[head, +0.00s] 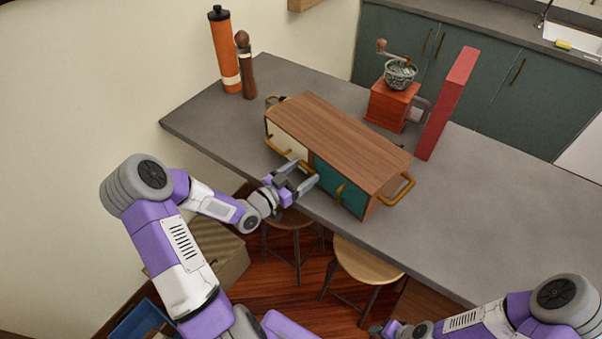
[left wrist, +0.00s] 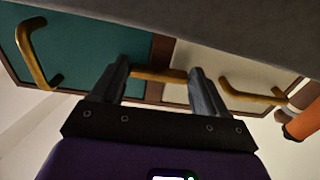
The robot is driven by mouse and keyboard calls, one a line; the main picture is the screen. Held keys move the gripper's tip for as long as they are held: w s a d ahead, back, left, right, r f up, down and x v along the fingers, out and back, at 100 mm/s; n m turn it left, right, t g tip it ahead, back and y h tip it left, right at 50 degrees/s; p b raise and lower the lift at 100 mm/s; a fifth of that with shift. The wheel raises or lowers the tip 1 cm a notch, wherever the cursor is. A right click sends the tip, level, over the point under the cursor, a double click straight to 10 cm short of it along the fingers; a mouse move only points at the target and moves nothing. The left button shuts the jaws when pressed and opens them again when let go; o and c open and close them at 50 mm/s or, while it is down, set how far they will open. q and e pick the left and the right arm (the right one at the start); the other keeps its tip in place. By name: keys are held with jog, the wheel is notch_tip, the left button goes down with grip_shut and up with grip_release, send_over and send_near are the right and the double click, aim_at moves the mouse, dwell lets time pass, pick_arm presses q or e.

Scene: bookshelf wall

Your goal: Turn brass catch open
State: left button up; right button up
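The wooden cabinet (head: 340,137) has a cream door (head: 287,148) on the left and a teal door (head: 325,176) on the right. The brass catch (left wrist: 160,75) is a bar lying across the post between the doors in the left wrist view, which shows the cabinet upside down. My left gripper (head: 307,174) is at the cabinet's front middle, fingers apart. In the left wrist view the gripper (left wrist: 162,82) has one finger near each end of the catch; I cannot tell whether they touch it. My right gripper (head: 385,330) is low at the bottom edge, its fingers unclear.
Brass handles stick out on the cream door (left wrist: 250,98) and teal door (left wrist: 34,60). The grey counter (head: 470,220) holds a coffee grinder (head: 392,103), a red book-like block (head: 447,104), an orange bottle (head: 225,50) and a brown mill (head: 245,68). Stools (head: 368,262) stand below.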

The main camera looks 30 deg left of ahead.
pick_arm(q)
jog(key=shift+c, duration=1.3)
jog(key=shift+n, duration=0.3)
jog(key=n+p, duration=0.1)
jog(key=n, duration=0.2)
jog(key=shift+d+n+p, duration=0.1)
jog(key=shift+n+p, duration=0.2)
jog(key=shift+p, duration=0.1)
jog(key=n+p, duration=0.1)
jog(key=n, duration=0.3)
jog(key=shift+s+r+p, duration=0.1)
jog(key=shift+p, duration=0.3)
jog(key=n+p, duration=0.2)
jog(key=n, duration=0.3)
jog(key=shift+d+r+n, duration=0.1)
jog(key=shift+d+n, duration=0.05)
jog(key=shift+n, duration=0.25)
jog(key=shift+n+p, duration=0.65)
jog(key=shift+n, duration=1.25)
